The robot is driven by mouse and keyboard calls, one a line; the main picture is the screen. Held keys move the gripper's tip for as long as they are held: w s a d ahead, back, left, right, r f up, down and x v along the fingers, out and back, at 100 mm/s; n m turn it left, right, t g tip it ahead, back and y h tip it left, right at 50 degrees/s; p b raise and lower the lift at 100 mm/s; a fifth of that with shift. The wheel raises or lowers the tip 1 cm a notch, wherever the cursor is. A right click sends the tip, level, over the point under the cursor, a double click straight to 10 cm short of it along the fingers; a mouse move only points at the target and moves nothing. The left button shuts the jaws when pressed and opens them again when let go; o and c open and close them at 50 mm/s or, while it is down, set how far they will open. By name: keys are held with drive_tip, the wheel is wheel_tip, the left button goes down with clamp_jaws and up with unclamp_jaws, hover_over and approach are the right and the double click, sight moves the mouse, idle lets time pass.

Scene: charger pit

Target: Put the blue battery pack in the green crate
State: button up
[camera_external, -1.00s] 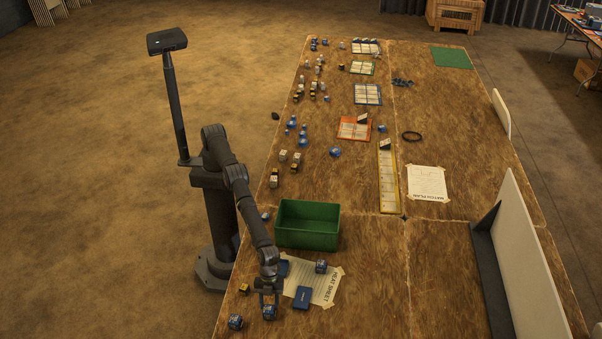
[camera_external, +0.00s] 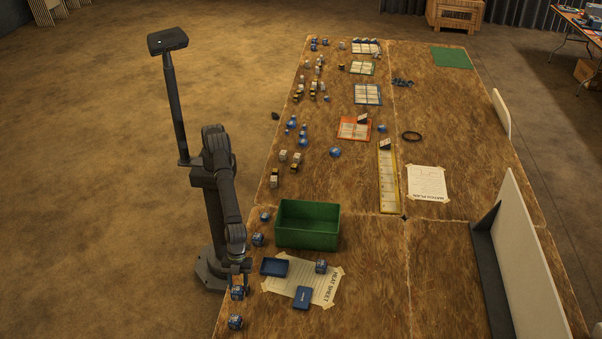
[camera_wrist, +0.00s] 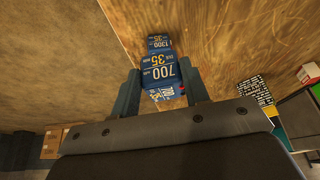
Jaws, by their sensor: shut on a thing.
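My gripper (camera_external: 241,281) is at the table's near left edge, left of the heat sheet. It is shut on a blue battery pack (camera_external: 237,293). In the wrist view, my gripper (camera_wrist: 158,80) has a blue battery pack (camera_wrist: 160,71) marked 700 between its fingers. Another blue pack (camera_wrist: 158,42) marked 1300 shows just beyond it; I cannot tell whether they touch. The green crate (camera_external: 306,243) is open and stands on the table, up and right of my gripper. Only part of its inside shows.
Other blue packs stand near the left edge (camera_external: 258,240), at the near corner (camera_external: 236,322) and on the heat sheet (camera_external: 321,267). A blue tray (camera_external: 274,268) and a flat blue box (camera_external: 303,297) lie on the sheet. A white panel (camera_external: 530,265) stands far right.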

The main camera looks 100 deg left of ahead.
wheel_tip(320, 180, up, 6)
drive_tip(key=f, duration=0.1)
drive_tip(key=w+a, duration=1.4)
drive_tip(key=a, duration=0.1)
hover_over(309, 222)
drive_tip(key=d, duration=0.5)
drive_tip(key=shift+m, duration=0.4)
drive_tip(key=f, duration=1)
drive_tip(key=shift+w+d+f, duration=0.1)
drive_tip(key=shift+w+f, duration=0.15)
drive_tip(key=shift+f, duration=2.25)
drive_tip(key=shift+f, duration=0.15)
drive_tip(key=o, duration=1.1)
